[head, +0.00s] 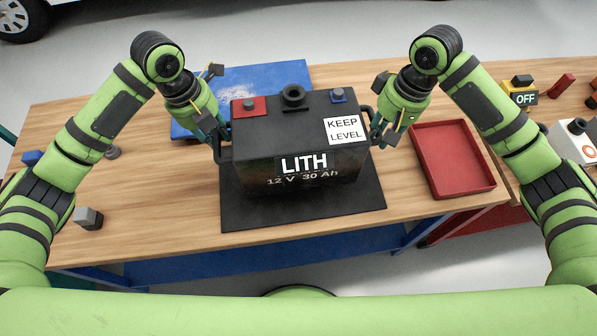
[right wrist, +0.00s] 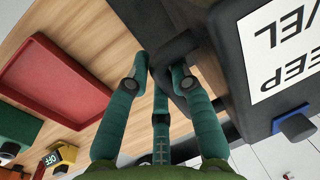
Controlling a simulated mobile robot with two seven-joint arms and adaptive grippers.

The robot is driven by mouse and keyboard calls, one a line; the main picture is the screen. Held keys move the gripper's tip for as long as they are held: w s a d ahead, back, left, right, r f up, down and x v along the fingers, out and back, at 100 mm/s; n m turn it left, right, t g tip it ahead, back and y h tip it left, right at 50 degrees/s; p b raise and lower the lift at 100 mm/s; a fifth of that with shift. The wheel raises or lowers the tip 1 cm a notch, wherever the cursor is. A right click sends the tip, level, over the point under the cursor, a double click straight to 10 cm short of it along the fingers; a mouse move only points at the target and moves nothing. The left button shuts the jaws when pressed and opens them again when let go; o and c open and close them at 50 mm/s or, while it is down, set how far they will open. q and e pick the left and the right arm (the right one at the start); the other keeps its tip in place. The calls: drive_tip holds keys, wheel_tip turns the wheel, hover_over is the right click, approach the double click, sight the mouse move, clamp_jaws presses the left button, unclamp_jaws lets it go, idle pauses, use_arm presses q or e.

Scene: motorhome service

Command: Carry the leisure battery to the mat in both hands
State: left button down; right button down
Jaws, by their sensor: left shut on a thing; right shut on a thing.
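The leisure battery (head: 285,170) is a black box marked LITH, 12 V 30 Ah and KEEP LEVEL, with a red and a blue terminal block on top. It appears level, above or on the dark mat (head: 300,212); I cannot tell whether they touch. My left gripper (head: 219,140) is shut on the battery's left side handle. My right gripper (head: 375,135) is shut on its right side handle. In the right wrist view the fingers (right wrist: 158,75) close around the black handle beside the battery (right wrist: 232,60). The mat's far part is hidden behind the battery.
A blue board (head: 265,80) lies behind the battery. An empty red tray (head: 452,160) stands to the right on the wooden table. An OFF-marked block (head: 525,98) and other small items lie at far right. A small grey block (head: 89,218) sits at front left.

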use_arm(q)
drive_tip(key=shift+w+r, duration=0.1)
drive_tip(key=shift+r, duration=0.1)
use_arm(e)
drive_tip(key=shift+r, duration=0.2)
